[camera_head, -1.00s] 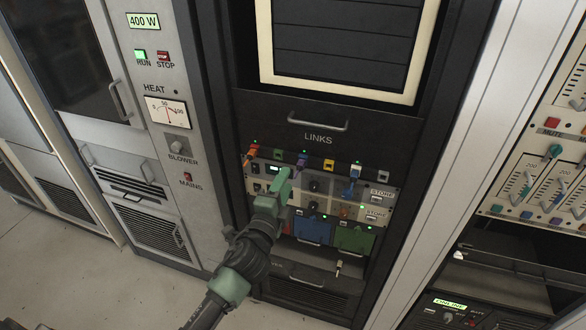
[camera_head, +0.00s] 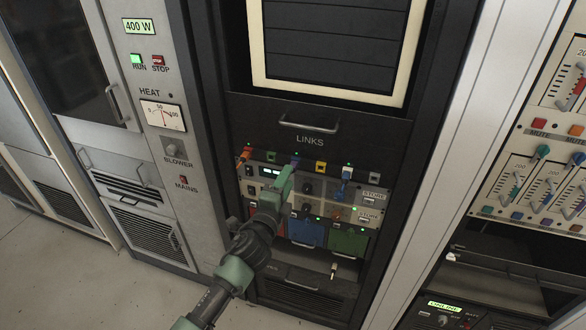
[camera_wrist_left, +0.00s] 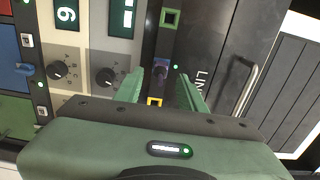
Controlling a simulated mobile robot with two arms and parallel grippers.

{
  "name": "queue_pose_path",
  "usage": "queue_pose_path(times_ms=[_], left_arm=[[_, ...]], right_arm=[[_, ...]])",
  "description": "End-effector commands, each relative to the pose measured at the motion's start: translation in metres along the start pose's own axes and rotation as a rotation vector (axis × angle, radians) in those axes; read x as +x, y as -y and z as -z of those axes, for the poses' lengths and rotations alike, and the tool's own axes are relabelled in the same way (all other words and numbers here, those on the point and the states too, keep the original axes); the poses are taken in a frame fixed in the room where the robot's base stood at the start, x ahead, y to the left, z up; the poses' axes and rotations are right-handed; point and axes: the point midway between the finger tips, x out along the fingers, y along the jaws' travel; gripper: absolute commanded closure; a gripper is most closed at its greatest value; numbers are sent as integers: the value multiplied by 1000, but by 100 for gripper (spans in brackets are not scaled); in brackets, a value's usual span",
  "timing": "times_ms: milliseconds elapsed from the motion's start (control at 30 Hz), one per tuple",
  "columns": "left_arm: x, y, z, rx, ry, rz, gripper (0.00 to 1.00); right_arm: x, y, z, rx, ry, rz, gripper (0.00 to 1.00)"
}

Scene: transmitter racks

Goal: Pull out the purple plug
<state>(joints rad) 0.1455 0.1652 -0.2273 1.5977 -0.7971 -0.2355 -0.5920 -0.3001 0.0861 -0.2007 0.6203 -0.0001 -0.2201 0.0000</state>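The purple plug (camera_head: 295,160) sits in the row of sockets under the LINKS label, in line with a green and a yellow socket. The tips of my left gripper (camera_head: 287,171) are just in front of it and partly cover it. In the left wrist view the purple plug (camera_wrist_left: 161,72) shows between the two green fingers of my left gripper (camera_wrist_left: 158,77). The fingers are apart, one on each side, and the gripper is open. I cannot tell whether a finger touches the plug. My right gripper is not in view.
An orange plug (camera_head: 245,154) is to the left in the same row, and a blue plug (camera_head: 346,175) with its cable is to the right. A yellow socket (camera_head: 321,167) is close by on the right. A drawer handle (camera_head: 312,125) sticks out above.

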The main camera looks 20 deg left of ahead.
Motion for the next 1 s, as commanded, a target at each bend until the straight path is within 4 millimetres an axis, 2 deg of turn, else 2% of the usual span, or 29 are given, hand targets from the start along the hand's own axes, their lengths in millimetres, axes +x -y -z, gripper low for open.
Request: queue_pose_path(times_ms=[100,333,700,1000], left_arm=[[18,-1,0,1,0,2,60],[38,-1,0,0,0,0,60],[44,0,0,0,0,0,60],[43,0,0,0,0,0,60]], right_arm=[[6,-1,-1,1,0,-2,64],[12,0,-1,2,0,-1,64],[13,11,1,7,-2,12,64],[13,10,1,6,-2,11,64]])
